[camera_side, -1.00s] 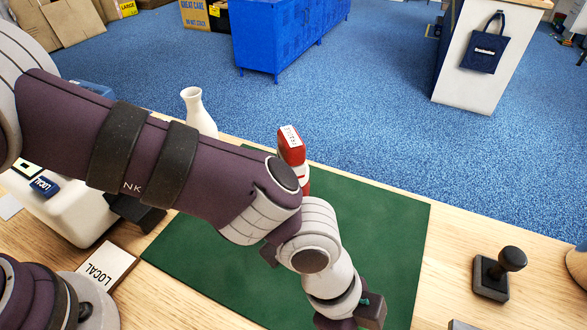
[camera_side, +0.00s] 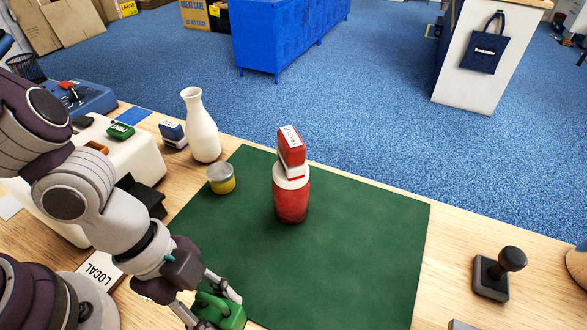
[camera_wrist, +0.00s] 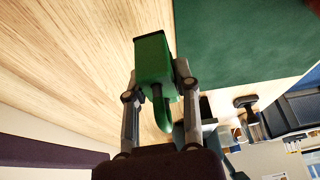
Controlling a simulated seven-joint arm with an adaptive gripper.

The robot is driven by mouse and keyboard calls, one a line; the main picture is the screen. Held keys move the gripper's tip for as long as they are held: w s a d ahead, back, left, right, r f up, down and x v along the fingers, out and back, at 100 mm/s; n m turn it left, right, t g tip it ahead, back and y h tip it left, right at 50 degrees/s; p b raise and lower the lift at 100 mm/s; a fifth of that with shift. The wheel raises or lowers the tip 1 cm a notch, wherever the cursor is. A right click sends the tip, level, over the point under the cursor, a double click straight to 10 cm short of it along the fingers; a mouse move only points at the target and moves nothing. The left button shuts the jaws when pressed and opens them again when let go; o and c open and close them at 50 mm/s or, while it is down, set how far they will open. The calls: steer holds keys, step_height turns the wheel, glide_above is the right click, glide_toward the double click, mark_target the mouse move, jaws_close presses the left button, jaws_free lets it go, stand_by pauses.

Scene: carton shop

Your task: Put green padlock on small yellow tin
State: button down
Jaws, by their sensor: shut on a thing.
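My gripper (camera_side: 207,300) is shut on the green padlock (camera_side: 228,316) at the bottom of the side view. In the wrist view the padlock (camera_wrist: 151,62) sits between the two fingers, its green body pointing away and its shackle toward my wrist. My gripper is well in front of the tin, toward the camera. I do not make out the tin in the wrist view.
A white vase (camera_side: 201,130) stands behind the tin. A white machine (camera_side: 135,155) is to its left. The mat's right half is clear.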

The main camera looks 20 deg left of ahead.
steer(key=w+a+r+n+t+y, duration=0.1)
steer(key=w+a+r+n+t, duration=0.2)
steer(key=w+n, duration=0.6)
step_height(320, 180, up, 4)
steer(key=n+t+y, duration=0.1)
steer(key=n+y, duration=0.3)
steer(key=n, duration=0.3)
glide_above(224, 165)
steer(key=s, duration=0.2)
steer(key=shift+n, duration=0.3)
steer(key=f, duration=0.8)
steer(key=shift+w, duration=0.3)
steer(key=shift+f, duration=0.1)
steer(key=c, duration=0.8)
jaws_free()
